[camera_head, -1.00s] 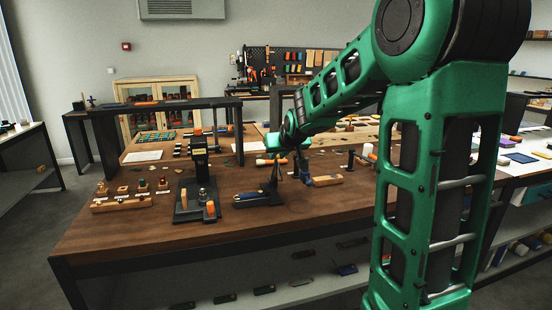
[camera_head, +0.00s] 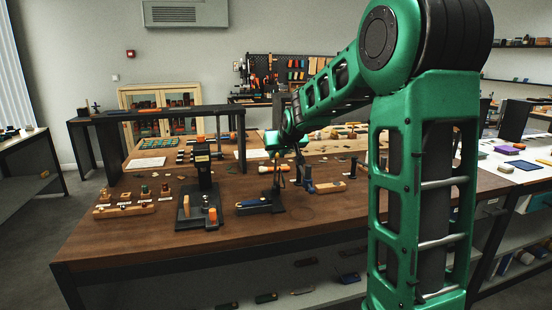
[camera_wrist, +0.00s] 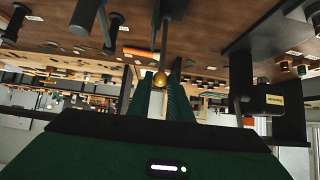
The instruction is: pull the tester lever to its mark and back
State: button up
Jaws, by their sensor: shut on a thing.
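The tester lever is a thin dark upright rod with a brass ball knob (camera_wrist: 160,78). In the wrist view the knob sits at the tips of the green fingers of my gripper (camera_wrist: 163,84), one finger on each side. My gripper is shut on the knob. In the head view my gripper (camera_head: 279,150) is above the dark tester base (camera_head: 274,206) near the table's front edge. The lever under it shows there as a thin, near-upright line. The mark cannot be made out in either view.
A black stamping press (camera_head: 203,180) stands left of the tester, also seen in the wrist view (camera_wrist: 240,85). A wooden block with several stamps (camera_head: 125,210) lies farther left. A blue-handled tool (camera_head: 309,181) stands close on the right. A dark gantry frame (camera_head: 165,112) is behind.

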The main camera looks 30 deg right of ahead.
jog(key=shift+w+a+r, duration=0.1)
jog(key=shift+w, duration=0.05)
jog(key=shift+w+d+r, duration=0.1)
jog(key=shift+w+d, duration=0.1)
jog(key=shift+w, duration=0.5)
jog(key=o, duration=0.9)
jog(key=shift+c, duration=0.2)
jog(key=v, duration=1)
jog(key=shift+s+r, duration=0.15)
jog(key=shift+s, duration=0.15)
jog(key=shift+s, duration=0.1)
